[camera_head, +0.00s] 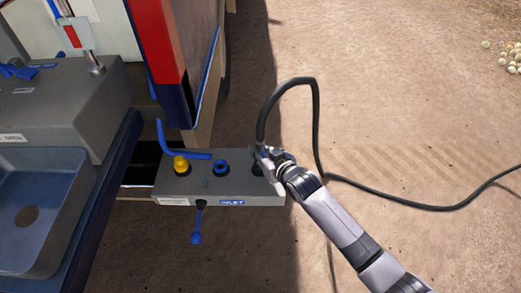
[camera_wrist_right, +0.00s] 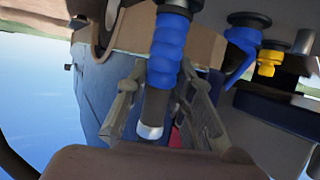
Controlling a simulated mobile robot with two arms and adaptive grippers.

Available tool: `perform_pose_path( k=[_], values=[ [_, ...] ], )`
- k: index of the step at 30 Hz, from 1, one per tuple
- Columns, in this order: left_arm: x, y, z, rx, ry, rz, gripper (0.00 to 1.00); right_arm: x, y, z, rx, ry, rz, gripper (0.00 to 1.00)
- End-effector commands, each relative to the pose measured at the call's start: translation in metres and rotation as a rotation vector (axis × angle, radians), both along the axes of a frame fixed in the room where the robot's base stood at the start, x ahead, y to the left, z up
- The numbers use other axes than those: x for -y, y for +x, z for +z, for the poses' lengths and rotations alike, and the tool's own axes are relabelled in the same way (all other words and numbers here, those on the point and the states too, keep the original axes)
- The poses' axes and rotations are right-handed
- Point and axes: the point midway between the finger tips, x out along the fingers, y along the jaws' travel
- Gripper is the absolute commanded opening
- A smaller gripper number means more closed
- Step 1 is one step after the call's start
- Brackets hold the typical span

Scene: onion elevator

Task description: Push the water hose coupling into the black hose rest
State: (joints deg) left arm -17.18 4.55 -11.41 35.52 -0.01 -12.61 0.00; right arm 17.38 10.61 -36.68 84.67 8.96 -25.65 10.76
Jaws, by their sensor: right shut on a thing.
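My right gripper (camera_head: 268,160) is at the right end of a grey panel (camera_head: 230,187) in the head view. In the right wrist view it (camera_wrist_right: 163,85) is shut around the hose coupling (camera_wrist_right: 166,48), which has a blue ribbed grip, a black sleeve and a metal ring. A black hose (camera_head: 315,110) rises from the gripper and arcs over to the right. The black hose rest (camera_head: 257,170) shows as a dark spot beside the gripper, mostly hidden. The coupling's blue end is close to a black fitting in the wrist view; I cannot tell how deep it sits.
The panel carries a yellow fitting (camera_head: 180,165), a blue ring port (camera_head: 221,167) and a blue lever (camera_head: 196,235) at its front. A blue bent handle (camera_head: 180,145) is behind the yellow fitting. A blue basin (camera_head: 40,205) is at left.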

Motion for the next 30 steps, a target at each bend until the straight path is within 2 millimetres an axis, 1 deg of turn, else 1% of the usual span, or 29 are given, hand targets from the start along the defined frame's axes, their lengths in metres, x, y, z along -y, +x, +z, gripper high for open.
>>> perform_pose_path(
  k=[6,16,23,24,30],
  values=[
    [0.0002,-0.0002,0.0001,0.000,0.000,0.000,0.40,-0.0004,0.0004,0.0013,0.003,0.001,0.000,0.00],
    [0.0002,-0.0004,-0.0008,0.000,0.000,-0.001,0.40,-0.0007,0.0004,-0.0049,0.003,0.002,0.001,0.00],
    [0.0003,-0.0004,-0.0008,0.000,-0.001,-0.001,0.40,-0.0006,0.0002,-0.0055,0.002,0.002,0.001,0.00],
    [0.0003,-0.0004,-0.0008,0.000,-0.001,-0.001,0.40,-0.0006,0.0002,-0.0055,0.002,0.002,0.001,0.24],
    [0.0003,-0.0004,-0.0008,0.000,-0.001,-0.001,0.40,-0.0006,0.0001,-0.0058,0.002,0.001,0.001,0.37]
  ],
)
